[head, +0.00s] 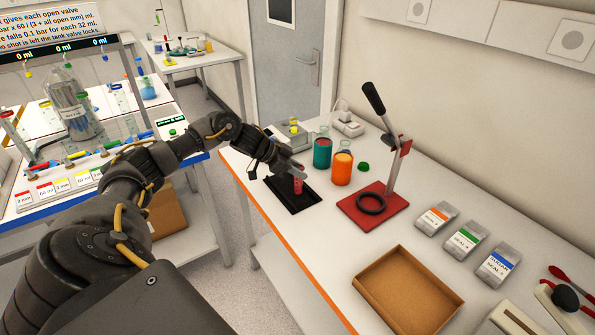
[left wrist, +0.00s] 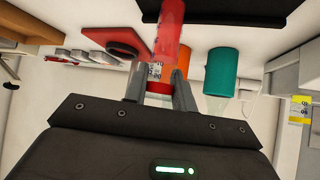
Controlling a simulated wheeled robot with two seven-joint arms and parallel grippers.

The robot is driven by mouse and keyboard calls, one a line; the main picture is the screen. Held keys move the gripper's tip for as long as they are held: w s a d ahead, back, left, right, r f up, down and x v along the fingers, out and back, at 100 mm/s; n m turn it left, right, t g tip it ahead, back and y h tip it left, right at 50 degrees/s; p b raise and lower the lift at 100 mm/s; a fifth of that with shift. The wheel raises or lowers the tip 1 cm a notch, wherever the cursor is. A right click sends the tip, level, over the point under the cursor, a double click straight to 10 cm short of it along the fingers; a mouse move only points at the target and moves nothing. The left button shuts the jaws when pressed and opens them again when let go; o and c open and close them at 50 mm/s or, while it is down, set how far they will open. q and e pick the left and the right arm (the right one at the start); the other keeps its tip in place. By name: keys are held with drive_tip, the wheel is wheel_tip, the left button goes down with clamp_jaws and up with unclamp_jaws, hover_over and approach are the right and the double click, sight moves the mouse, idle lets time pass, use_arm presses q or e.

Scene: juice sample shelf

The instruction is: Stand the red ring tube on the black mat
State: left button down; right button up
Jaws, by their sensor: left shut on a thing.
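My left gripper (head: 294,172) is shut on the red ring tube (head: 298,186), which is over the black mat (head: 284,194) in the head view. The tube looks about upright, with its lower part showing below the fingers. In the left wrist view, which is turned over, the red tube (left wrist: 168,38) sits between the fingers of the left gripper (left wrist: 160,88). A white label shows on it, and the black mat (left wrist: 240,10) lies beyond its far end. I cannot tell whether the tube touches the mat. My right gripper is not in view.
A teal container (head: 322,153) and an orange container (head: 342,168) stand right of the mat. A red-based press (head: 374,206) with a black ring is farther right. A cardboard tray (head: 408,292) and several labelled packets stand nearer. The bench's orange front edge (head: 290,264) is left.

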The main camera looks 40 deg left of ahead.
use_arm(q)
drive_tip(key=shift+f, duration=0.75)
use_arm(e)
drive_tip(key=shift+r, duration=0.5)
use_arm(q)
drive_tip(key=shift+f, duration=0.15)
drive_tip(key=c, duration=1.1)
unclamp_jaws()
drive_tip(key=shift+c, duration=0.2)
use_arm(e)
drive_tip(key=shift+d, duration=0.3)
